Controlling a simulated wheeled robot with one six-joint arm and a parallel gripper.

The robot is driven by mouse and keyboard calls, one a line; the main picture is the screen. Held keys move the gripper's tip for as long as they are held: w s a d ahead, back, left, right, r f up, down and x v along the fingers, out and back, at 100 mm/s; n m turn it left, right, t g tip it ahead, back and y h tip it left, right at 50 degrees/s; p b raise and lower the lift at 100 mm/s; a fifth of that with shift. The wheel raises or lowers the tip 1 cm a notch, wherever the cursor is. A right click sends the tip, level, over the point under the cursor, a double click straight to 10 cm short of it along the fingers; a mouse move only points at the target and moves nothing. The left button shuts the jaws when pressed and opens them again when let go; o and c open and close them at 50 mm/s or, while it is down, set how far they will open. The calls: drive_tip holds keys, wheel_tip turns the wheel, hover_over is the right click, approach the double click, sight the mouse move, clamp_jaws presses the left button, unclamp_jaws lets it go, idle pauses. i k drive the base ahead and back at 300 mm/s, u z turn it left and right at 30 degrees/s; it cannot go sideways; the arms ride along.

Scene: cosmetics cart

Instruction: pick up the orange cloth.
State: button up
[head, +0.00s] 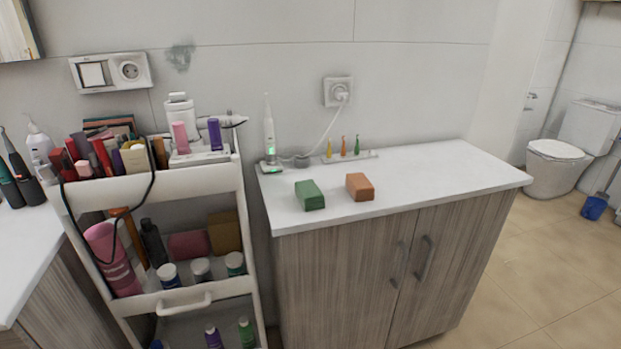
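An orange-brown block-shaped folded cloth (360,187) lies on the white countertop (430,170) of the wooden cabinet, near its front edge. A green block of similar size and shape (309,195) lies to its left, with a gap between them. My gripper is not visible in the head view.
An electric toothbrush (269,135) on its charger stands behind the green block, its cord running to a wall socket (338,92). A holder (349,156) with small coloured brush heads sits at the back. A crowded cosmetics cart (160,189) stands left. The counter's right side is clear.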

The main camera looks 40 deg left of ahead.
sight(360, 188)
drive_tip(key=u, duration=0.75)
drive_tip(key=i, duration=0.9)
drive_tip(key=u, duration=0.65)
